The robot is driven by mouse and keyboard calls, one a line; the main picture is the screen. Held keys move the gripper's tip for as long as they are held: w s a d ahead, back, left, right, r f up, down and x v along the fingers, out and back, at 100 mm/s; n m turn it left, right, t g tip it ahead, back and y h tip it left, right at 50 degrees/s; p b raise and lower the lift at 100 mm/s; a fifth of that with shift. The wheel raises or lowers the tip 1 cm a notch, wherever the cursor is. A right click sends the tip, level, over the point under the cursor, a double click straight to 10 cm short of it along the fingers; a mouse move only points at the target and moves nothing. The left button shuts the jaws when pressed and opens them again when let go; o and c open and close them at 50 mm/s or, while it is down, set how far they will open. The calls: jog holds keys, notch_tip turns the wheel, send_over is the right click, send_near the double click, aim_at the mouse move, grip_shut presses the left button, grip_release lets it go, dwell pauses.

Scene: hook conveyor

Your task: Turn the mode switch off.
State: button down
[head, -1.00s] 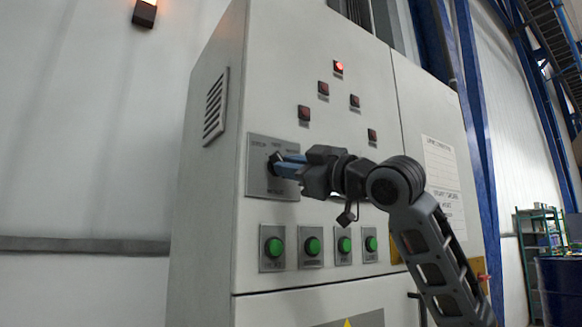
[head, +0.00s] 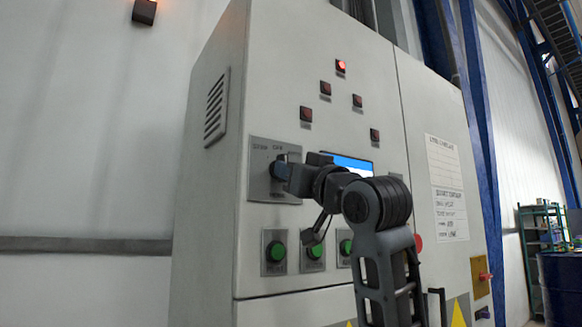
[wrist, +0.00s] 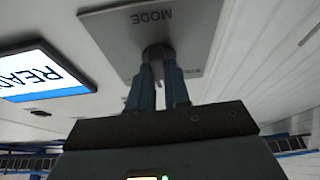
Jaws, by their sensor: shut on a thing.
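The mode switch is a dark knob on a grey square plate (head: 260,185) at the left of the cabinet front. In the wrist view its plate (wrist: 186,22) reads "MODE", and the knob (wrist: 157,52) shows between the fingertips. My gripper (head: 280,170) reaches the plate from the right, and its blue fingers (wrist: 158,85) are shut on the knob. In the head view the gripper hides most of the knob, so its pointing direction cannot be read.
A screen (wrist: 42,72) reading "READ…" is beside the switch plate, partly behind my arm in the head view. Green buttons (head: 275,251) sit below. One red lamp (head: 341,66) is lit above several dim ones. A red button (head: 418,243) is right of my arm.

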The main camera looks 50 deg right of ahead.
jog(key=shift+m, duration=0.4)
jog(key=c, duration=1.1)
grip_release()
jog(key=shift+s, duration=0.1)
jog(key=b+v, duration=0.1)
jog(key=v, duration=0.6)
jog(key=shift+s+a+f, duration=0.2)
